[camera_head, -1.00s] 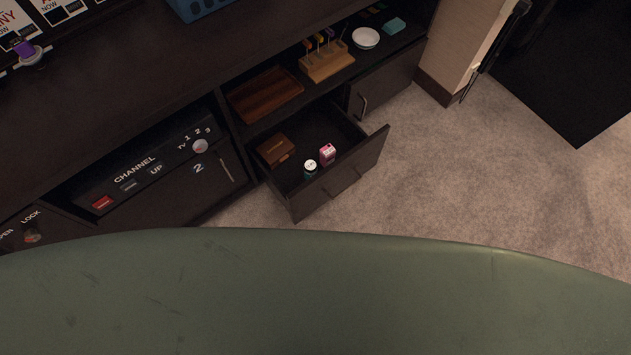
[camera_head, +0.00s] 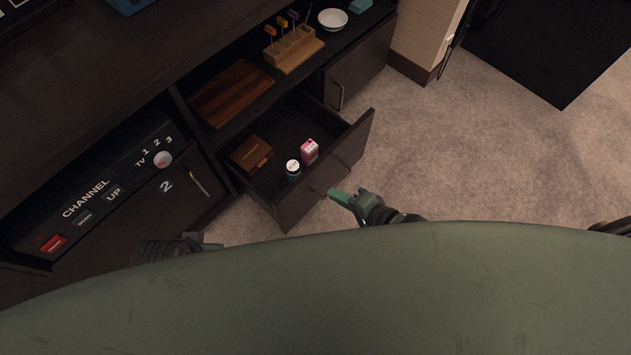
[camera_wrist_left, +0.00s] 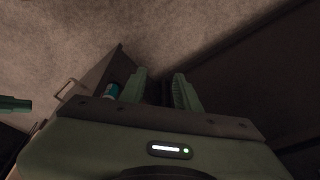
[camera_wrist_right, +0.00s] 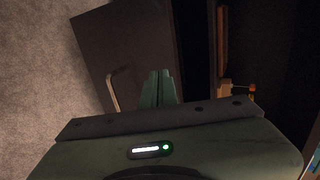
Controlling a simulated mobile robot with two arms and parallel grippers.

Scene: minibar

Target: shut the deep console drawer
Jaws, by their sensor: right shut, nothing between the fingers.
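The deep console drawer (camera_head: 345,160) stands pulled out of the dark console. It holds a brown box (camera_head: 251,154), a white-capped teal bottle (camera_head: 293,169) and a pink carton (camera_head: 310,151). My right gripper (camera_head: 335,193) is shut and empty beside the drawer's front face; I cannot tell whether it touches. The right wrist view shows its closed fingers (camera_wrist_right: 158,82) by the dark front and its bar handle (camera_wrist_right: 113,90). My left gripper (camera_head: 212,246) is mostly hidden behind my green body in the head view. Its fingers (camera_wrist_left: 159,84) are apart in the left wrist view, with the drawer beyond.
Above the drawer, an open shelf holds a wooden tray (camera_head: 232,92), a wooden stand (camera_head: 293,50) and a white bowl (camera_head: 332,19). A closed cabinet door (camera_head: 362,62) is to the right. The channel panel (camera_head: 105,195) is at left. Carpet (camera_head: 450,160) right of the drawer is clear.

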